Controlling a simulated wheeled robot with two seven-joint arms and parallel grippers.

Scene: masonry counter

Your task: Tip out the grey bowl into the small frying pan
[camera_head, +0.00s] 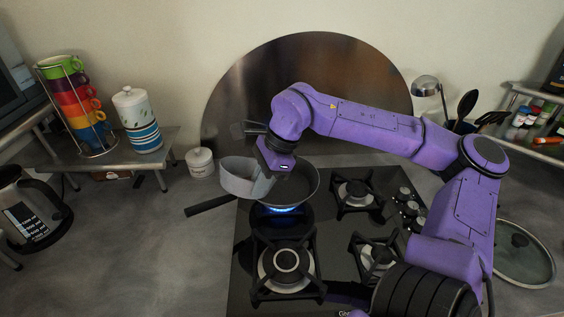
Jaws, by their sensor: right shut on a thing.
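The grey bowl (238,180) is held in the air at the left side of the small frying pan (303,198), partly overlapping it in the picture. My right gripper (264,184) is shut on the bowl's right side. The bowl's contents are not visible, and I cannot tell how far it is tilted. The dark pan sits on the back left burner over a blue flame (279,209), its black handle pointing to the lower left. The gripper and bowl hide part of the pan's inside. My left gripper is not in view.
The hob (335,240) has other empty burners. A small white pot (200,161) stands left of the pan. A shelf (100,157) holds stacked cups and a canister (137,120). A kettle (27,213) stands far left, a glass lid (522,256) right.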

